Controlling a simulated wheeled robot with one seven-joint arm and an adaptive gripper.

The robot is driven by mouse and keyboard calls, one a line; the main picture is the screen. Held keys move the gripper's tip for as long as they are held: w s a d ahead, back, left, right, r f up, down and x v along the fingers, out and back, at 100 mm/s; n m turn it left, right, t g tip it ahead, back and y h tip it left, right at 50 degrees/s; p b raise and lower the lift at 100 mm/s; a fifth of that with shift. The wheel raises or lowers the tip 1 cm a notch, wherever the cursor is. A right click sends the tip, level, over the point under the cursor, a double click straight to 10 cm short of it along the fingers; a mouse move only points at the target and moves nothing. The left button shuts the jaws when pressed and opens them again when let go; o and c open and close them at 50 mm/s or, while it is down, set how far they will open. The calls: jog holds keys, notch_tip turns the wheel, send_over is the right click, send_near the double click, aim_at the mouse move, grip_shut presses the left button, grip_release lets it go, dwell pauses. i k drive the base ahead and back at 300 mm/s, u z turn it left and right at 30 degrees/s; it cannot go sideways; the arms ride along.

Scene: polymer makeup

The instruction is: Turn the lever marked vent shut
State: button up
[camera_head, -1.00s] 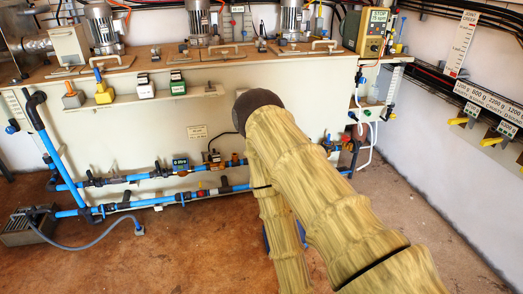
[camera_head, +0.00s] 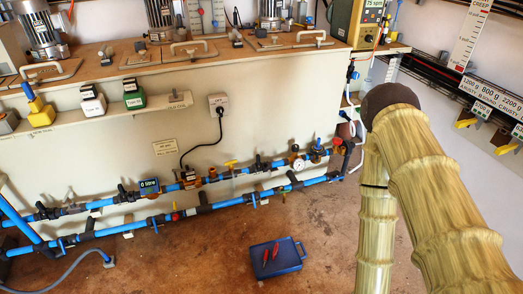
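No lever can be read as marked vent at this size. Small valve handles sit along two blue pipes low on the cream bench front: a yellow handle (camera_head: 231,163) and a blue upright handle (camera_head: 317,143) on the upper pipe, and a red one (camera_head: 175,212) on the lower pipe. A blue-handled lever (camera_head: 31,93) stands on a yellow block on the left of the shelf. My arm in its ribbed yellow sleeve fills the right side. My gripper is not visible, so its state and any hold are hidden.
A blue toolbox (camera_head: 276,258) with red tools lies on the brown floor in front of the pipes. Yellow handles (camera_head: 466,123) are on the right wall. Floor between toolbox and hose looks clear.

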aim_at(230, 162)
jog(key=u, duration=0.15)
jog(key=i, duration=0.85)
jog(key=u, duration=0.65)
jog(key=i, duration=0.35)
jog(key=u, duration=0.35)
